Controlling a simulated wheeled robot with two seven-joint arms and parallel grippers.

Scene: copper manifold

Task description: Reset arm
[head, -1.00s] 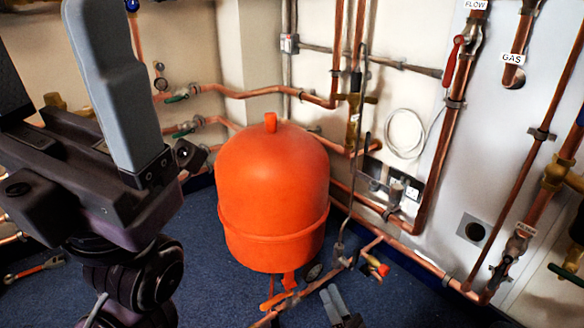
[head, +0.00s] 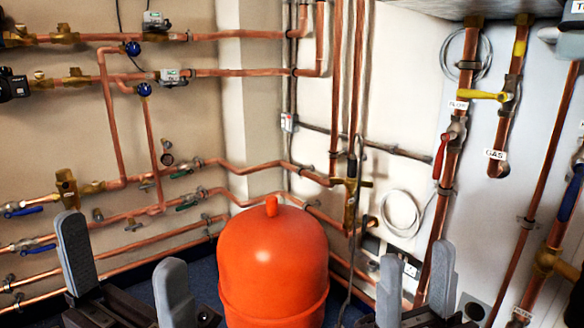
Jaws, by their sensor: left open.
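My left gripper (head: 122,262) is at the lower left, its two grey fingers pointing up and spread wide apart, with nothing between them. My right gripper (head: 416,262) is at the lower right, fingers up, with a visible gap between them and nothing held. The orange tank (head: 272,262) stands between the two grippers. Both grippers appear apart from it. The lower parts of both arms are outside the picture.
Copper pipes run along the left wall (head: 200,120) and the right wall. A red-handled valve (head: 440,158) and a yellow-handled valve (head: 482,95) are at the right. Blue-handled valves (head: 28,210) are at the far left. Little blue floor (head: 205,275) shows.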

